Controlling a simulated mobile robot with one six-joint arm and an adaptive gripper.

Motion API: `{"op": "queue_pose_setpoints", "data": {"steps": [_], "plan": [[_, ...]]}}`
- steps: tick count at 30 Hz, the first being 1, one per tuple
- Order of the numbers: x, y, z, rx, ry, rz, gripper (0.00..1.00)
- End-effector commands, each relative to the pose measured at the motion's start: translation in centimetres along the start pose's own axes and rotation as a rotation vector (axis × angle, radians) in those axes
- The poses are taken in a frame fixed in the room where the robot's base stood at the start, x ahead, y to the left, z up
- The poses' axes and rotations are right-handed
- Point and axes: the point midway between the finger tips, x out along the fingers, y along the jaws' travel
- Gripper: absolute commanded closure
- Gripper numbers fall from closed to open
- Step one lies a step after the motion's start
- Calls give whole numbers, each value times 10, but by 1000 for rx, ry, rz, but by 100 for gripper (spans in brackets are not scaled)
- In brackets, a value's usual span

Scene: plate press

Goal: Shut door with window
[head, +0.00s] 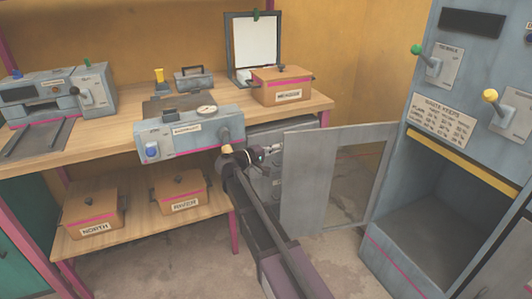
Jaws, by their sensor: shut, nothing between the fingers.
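The grey door with a window (306,183) stands open. It reaches out to the left from the left front edge of the blue-grey machine (470,160). Its see-through window (356,180) fills the right part of the door, and the floor shows through it. The machine's lower compartment (425,225) is uncovered. My gripper (272,154) is small and partly hidden by my own arm. It is shut and empty, just left of the door's free left edge. I cannot tell whether it touches the door.
A wooden bench (90,140) on the left holds a device with a dial (190,135), a box (281,88) and other equipment. Two more boxes, one marked NORTH (94,215), stand on its lower shelf. Levers (490,96) stick out from the machine's front. Floor shows below the door.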

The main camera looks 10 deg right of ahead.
Motion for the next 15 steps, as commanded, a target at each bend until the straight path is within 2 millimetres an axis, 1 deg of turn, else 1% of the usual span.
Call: {"op": "queue_pose_setpoints", "data": {"steps": [1, 6, 10, 15], "plan": [[7, 0, 0, 0, -1, 0, 100], [21, 0, 0, 0, -1, 0, 100], [26, 0, 0, 0, 1, 0, 100], [28, 0, 0, 0, 1, 0, 100]]}}
